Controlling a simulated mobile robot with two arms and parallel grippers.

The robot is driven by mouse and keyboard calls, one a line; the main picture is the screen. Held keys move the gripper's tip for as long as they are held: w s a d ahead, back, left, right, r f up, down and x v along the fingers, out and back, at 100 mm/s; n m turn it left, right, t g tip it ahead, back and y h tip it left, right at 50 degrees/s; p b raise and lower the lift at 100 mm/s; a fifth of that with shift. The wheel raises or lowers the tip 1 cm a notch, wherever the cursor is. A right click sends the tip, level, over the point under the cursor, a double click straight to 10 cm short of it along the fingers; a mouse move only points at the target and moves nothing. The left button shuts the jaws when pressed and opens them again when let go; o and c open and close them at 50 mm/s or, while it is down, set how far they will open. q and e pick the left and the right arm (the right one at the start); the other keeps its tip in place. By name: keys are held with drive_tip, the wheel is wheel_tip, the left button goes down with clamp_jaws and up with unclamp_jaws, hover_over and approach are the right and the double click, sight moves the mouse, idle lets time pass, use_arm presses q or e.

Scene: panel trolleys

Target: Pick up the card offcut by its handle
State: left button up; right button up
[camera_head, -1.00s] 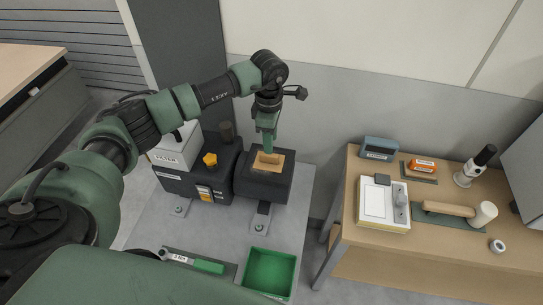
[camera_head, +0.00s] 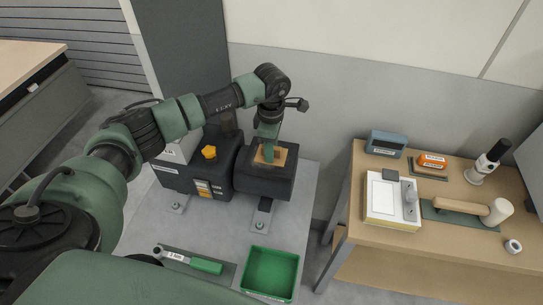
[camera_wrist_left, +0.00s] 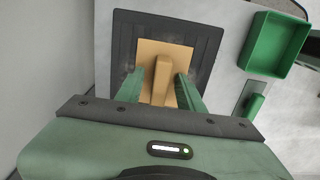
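The card offcut (camera_head: 283,156) is a tan square piece lying on top of a dark block of the machine in the head view. In the left wrist view the card offcut (camera_wrist_left: 147,50) shows with a raised tan handle (camera_wrist_left: 162,80) standing on it. My left gripper (camera_head: 269,158) points down over the offcut. In the left wrist view its two green fingers (camera_wrist_left: 158,88) are open, one on each side of the handle, with gaps visible between fingers and handle. My right gripper is not in view.
The black machine (camera_head: 187,176) with an orange knob stands left of the block. A green tray (camera_head: 270,272) and a green-handled tool (camera_head: 205,266) lie in front. A wooden table (camera_head: 365,252) at right holds several items. Grey bench surface between is clear.

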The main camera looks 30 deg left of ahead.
use_arm(q)
drive_tip(key=shift+f, duration=0.1)
clamp_jaws()
drive_tip(key=shift+r+p, duration=0.7)
drive_tip(key=shift+r, duration=0.6)
drive_tip(key=shift+r+p, duration=0.3)
drive_tip(key=shift+r, duration=0.45)
